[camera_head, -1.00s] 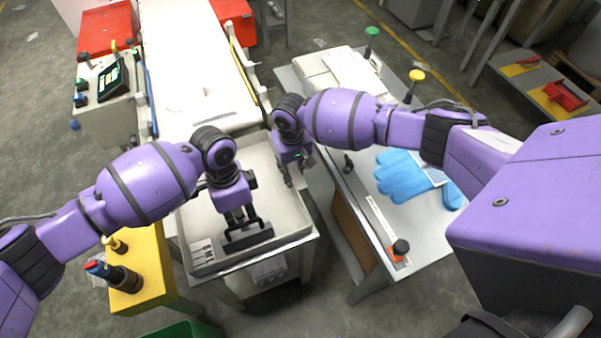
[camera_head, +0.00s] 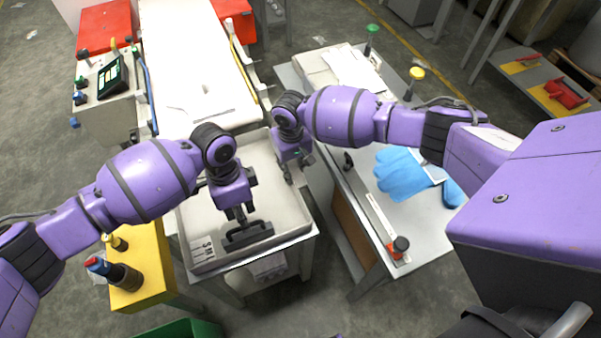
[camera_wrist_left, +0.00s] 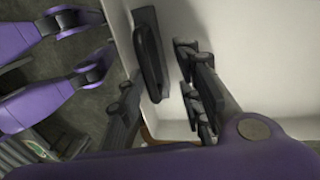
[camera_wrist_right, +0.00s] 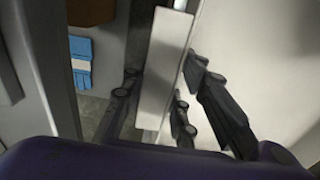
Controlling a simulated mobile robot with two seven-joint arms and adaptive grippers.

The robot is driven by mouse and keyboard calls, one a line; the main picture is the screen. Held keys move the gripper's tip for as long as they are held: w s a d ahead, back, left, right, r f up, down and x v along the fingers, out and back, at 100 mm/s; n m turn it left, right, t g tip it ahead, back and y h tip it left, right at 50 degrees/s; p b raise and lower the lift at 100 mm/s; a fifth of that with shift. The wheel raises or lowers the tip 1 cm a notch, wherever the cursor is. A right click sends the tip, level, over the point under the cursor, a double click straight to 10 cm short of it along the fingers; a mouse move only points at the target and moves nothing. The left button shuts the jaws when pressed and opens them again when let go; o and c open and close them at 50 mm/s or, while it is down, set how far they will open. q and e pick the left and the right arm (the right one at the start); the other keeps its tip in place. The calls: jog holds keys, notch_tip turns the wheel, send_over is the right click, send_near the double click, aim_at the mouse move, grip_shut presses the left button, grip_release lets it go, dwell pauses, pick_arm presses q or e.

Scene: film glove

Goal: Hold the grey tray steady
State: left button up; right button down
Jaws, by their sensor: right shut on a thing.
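The grey tray (camera_head: 276,205) sits at the near end of the conveyor. My right gripper (camera_head: 289,175) is at its right wall. In the right wrist view the tray's wall (camera_wrist_right: 163,75) stands between the fingers, and the right gripper (camera_wrist_right: 160,112) is shut on it. My left gripper (camera_head: 240,216) is over the tray's near part, beside a black handle (camera_head: 248,235). In the left wrist view the left gripper (camera_wrist_left: 165,105) has its fingers apart, with the black handle (camera_wrist_left: 149,55) showing between them. I cannot tell whether they touch it.
The white conveyor (camera_head: 190,60) runs away behind the tray. A grey table (camera_head: 365,215) on the right holds blue gloves (camera_head: 402,174) and a knob-topped strip. A yellow stand (camera_head: 142,270) with bottle-like items is at left. A control box (camera_head: 105,85) stands by the conveyor.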

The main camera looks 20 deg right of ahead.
jog(key=shift+w+r, duration=0.1)
jog(key=shift+r, duration=0.05)
pick_arm(q)
notch_tip(320, 180, up, 12)
jog(key=w, duration=0.2)
jog(key=shift+w, duration=0.15)
jog(key=shift+f, duration=0.1)
pick_arm(e)
jog(key=c, duration=1.3)
grip_release()
jog(key=shift+r, duration=0.1)
notch_tip(320, 180, up, 12)
